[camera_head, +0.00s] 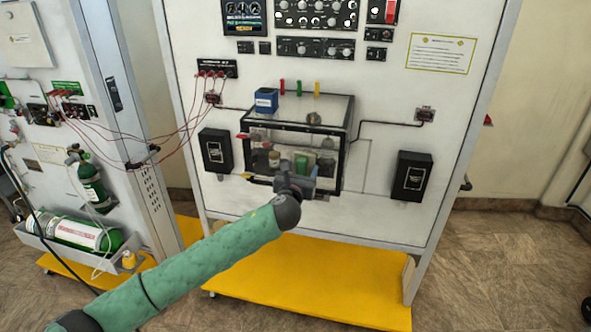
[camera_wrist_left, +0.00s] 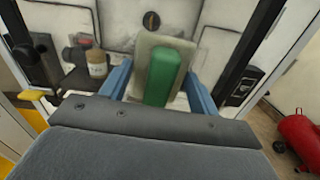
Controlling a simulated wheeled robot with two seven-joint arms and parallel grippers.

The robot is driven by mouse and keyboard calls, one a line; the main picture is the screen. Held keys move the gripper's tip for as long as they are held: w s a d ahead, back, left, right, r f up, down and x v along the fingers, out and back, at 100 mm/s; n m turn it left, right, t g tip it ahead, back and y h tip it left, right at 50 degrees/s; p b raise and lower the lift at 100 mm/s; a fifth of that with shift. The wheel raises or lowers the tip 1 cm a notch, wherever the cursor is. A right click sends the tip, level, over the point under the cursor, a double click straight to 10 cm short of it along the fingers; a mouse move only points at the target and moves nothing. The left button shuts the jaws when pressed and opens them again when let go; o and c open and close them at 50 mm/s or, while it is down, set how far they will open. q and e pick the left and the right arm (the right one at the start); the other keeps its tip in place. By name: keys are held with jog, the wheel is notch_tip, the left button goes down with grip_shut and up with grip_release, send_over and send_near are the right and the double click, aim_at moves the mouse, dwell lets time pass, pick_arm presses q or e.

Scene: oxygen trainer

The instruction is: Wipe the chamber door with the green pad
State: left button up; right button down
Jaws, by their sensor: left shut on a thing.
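The chamber (camera_head: 330,108) is a clear box with black edges on the white panel. Its clear front door (camera_head: 262,136) faces me, and items show through it. My left gripper (camera_head: 299,179) is at the lower middle of that front. In the left wrist view, the blue fingers of the left gripper (camera_wrist_left: 158,88) are shut on the green pad (camera_wrist_left: 165,76), which has a beige plate behind it. The pad also shows in the head view (camera_head: 301,164), just above the gripper. I cannot tell whether it touches the door. My right gripper is out of view.
A blue box (camera_head: 266,100) stands on the chamber top. Black boxes flank the chamber, left (camera_head: 216,150) and right (camera_head: 411,175). A brown jar (camera_wrist_left: 97,63) shows in the left wrist view. A yellow base (camera_head: 300,280) lies below. Green cylinders (camera_head: 85,232) are at the left.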

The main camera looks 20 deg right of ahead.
pick_arm(q)
jog(key=shift+s+d+r, duration=0.1)
jog(key=shift+s+d, duration=0.2)
jog(key=shift+d, duration=0.25)
jog(key=shift+s+d, duration=0.2)
jog(key=shift+d, duration=0.05)
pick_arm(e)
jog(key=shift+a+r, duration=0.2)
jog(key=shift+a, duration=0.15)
